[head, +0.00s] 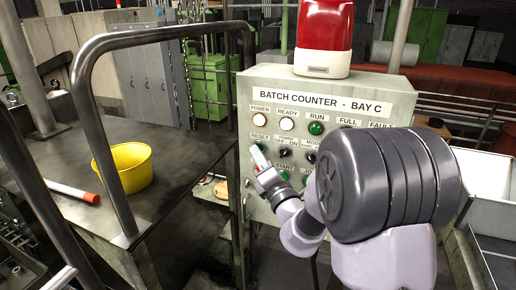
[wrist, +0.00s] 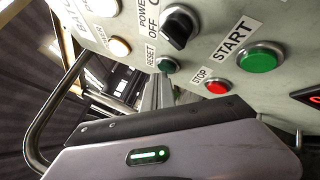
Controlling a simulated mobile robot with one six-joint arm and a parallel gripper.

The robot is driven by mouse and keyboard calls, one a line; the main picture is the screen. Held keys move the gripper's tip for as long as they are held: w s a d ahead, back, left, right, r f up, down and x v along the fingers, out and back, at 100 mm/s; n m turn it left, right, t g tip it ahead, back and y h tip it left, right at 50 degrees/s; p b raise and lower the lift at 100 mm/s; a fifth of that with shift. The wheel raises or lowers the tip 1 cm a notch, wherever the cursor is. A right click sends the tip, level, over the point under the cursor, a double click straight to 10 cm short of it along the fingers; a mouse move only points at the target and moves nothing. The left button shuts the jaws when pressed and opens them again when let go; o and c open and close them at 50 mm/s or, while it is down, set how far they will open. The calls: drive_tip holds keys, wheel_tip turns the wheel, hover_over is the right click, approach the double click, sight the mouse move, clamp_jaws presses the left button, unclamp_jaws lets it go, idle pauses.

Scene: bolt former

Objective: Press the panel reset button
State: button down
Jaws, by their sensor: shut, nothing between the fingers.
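The control panel (head: 350,98) is a pale grey-green box labelled "BATCH COUNTER - BAY C". The reset button (wrist: 168,65) is small, round and dark green, beside the RESET label in the wrist view. In the head view my gripper mostly covers it, just below that label. My gripper (head: 257,153) is shut and empty, its fingers pointing at the panel by the reset button. In the wrist view the fingertips (wrist: 160,78) lie right beside the button's lower edge. I cannot tell whether they touch it.
Close by are the black power knob (wrist: 178,28), the red stop button (wrist: 216,87) and the green start button (wrist: 260,57). A metal cart (head: 165,195) with a tall rail and a yellow bowl (head: 127,167) stands left. A red beacon (head: 323,38) tops the panel.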

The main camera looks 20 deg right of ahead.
drive_tip(key=shift+s+a, duration=0.15)
drive_tip(key=shift+s, duration=0.05)
drive_tip(key=s+a, duration=0.2)
drive_tip(key=s, duration=0.1)
drive_tip(key=s+a, duration=0.1)
drive_tip(key=shift+s+a, duration=0.25)
drive_tip(key=shift+s, duration=0.15)
